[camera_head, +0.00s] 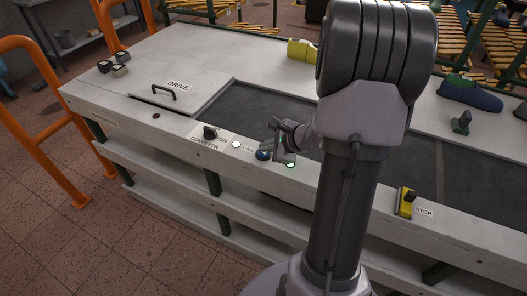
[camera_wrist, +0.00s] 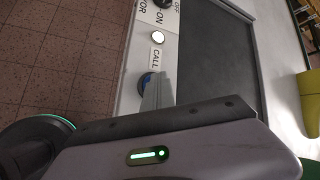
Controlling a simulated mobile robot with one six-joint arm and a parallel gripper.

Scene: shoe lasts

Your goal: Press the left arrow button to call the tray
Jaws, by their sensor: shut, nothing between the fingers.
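No tray can be made out.
A yellow STOP box (camera_head: 405,202) is to the right. The dark belt (camera_head: 262,112) runs behind; a DRIVE cover (camera_head: 180,88) is at left.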

